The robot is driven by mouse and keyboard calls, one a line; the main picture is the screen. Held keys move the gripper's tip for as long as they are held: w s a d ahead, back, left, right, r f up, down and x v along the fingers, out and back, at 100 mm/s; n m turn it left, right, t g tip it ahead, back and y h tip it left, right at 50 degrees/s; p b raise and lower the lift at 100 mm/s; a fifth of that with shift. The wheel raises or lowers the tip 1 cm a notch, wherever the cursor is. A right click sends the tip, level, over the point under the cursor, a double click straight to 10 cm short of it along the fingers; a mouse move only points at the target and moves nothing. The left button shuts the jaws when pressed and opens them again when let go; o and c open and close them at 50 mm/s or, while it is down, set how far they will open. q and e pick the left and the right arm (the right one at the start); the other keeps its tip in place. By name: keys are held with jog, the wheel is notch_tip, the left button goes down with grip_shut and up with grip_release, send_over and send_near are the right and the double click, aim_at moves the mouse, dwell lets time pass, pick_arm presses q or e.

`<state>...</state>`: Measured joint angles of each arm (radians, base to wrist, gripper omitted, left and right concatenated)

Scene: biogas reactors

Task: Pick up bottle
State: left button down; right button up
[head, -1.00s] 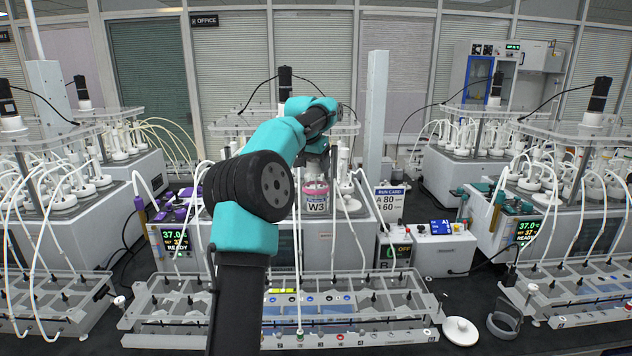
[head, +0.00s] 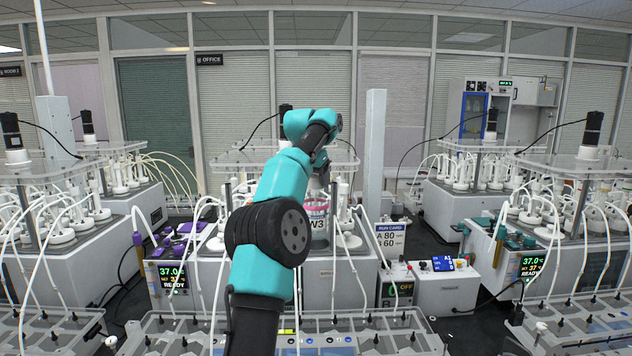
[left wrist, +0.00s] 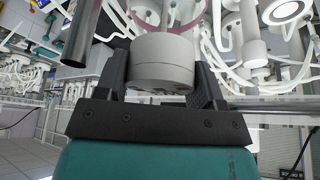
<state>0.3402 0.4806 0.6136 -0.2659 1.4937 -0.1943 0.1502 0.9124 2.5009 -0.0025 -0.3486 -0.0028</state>
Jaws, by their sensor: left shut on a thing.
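The bottle (head: 317,215) carries a pink band and a white label ending in "3". It shows in the head view behind my teal left arm, above the front of the middle reactor. My left gripper (head: 320,165) is at the bottle's top, partly hidden by the arm. In the left wrist view the two black fingers of my left gripper (left wrist: 162,80) are shut on the bottle's pale grey cap (left wrist: 163,60). A clear part with a pink ring shows beyond the cap. My right gripper is not in view.
The middle reactor's clear top plate (head: 240,160) and white tubes (head: 350,235) are close around the bottle. A white post (head: 375,150) stands just right. A control box (head: 445,290) and a clear rack (head: 390,330) are in front.

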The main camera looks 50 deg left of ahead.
pick_arm(q)
jog(key=s+d, duration=0.2)
jog(key=s, duration=0.6)
jog(key=s+d, duration=0.2)
jog(key=s, duration=0.7)
jog(key=shift+d, duration=0.35)
jog(key=shift+r, duration=0.15)
notch_tip(320, 180, up, 17)
dwell(3.4)
jog(key=shift+w+f, duration=0.15)
jog(key=shift+f, duration=0.05)
dwell(0.3)
